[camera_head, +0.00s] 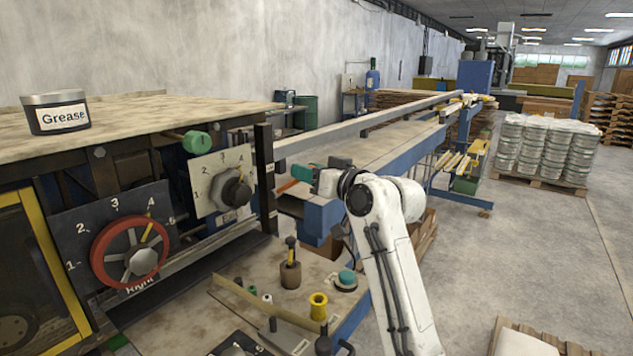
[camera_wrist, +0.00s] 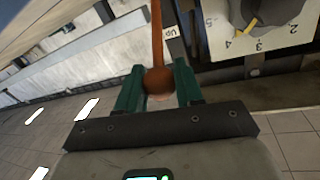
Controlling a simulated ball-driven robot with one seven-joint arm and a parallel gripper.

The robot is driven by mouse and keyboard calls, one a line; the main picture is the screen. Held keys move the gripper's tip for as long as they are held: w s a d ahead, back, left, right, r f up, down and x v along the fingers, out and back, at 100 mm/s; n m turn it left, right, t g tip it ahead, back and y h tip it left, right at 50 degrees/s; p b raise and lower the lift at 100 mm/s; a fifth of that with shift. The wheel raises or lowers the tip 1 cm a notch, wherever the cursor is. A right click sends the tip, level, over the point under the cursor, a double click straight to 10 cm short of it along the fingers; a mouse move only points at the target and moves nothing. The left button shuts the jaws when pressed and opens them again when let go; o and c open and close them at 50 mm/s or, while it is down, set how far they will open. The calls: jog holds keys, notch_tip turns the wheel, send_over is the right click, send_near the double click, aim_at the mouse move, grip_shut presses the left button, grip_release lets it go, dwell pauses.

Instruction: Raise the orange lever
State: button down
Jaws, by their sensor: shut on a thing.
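The orange lever (camera_wrist: 157,38) shows in the wrist view as a thin rod with a round knob at its end. My gripper (camera_wrist: 159,78) has its two green fingers on either side of the knob and is shut on it. In the head view a small part of the orange lever (camera_head: 287,186) shows just left of my gripper (camera_head: 300,173), beside the blue beam end. The rest of the lever is hidden there. A label reading "Up" (camera_wrist: 172,31) sits next to the rod in the wrist view.
A numbered dial plate with a grey knob (camera_head: 237,193) is left of my gripper. A red handwheel (camera_head: 130,250) and a grease tin (camera_head: 56,114) are further left. A lower table (camera_head: 240,285) carries small controls. The floor on the right (camera_head: 560,250) is largely clear.

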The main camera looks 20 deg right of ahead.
jog(key=shift+w+a+r+g+p, duration=0.1)
jog(key=shift+w+r+g+p, duration=0.05)
jog(key=shift+r+g+p, duration=0.2)
jog(key=shift+w+a+r+g+p, duration=0.1)
jog(key=shift+r+g+p, duration=0.1)
jog(key=shift+r, duration=0.2)
jog(key=c, duration=1.1)
grip_release()
jog(key=o, duration=0.3)
jog(key=shift+f, duration=0.2)
jog(key=shift+s+d+b, duration=0.2)
jog(key=shift+s+b, duration=0.1)
jog(key=shift+s, duration=0.15)
jog(key=b+v, duration=0.2)
jog(key=v, duration=0.7)
jog(key=shift+s+r+b, duration=0.2)
jog(key=shift+s+b, duration=0.1)
jog(key=shift+s, duration=0.05)
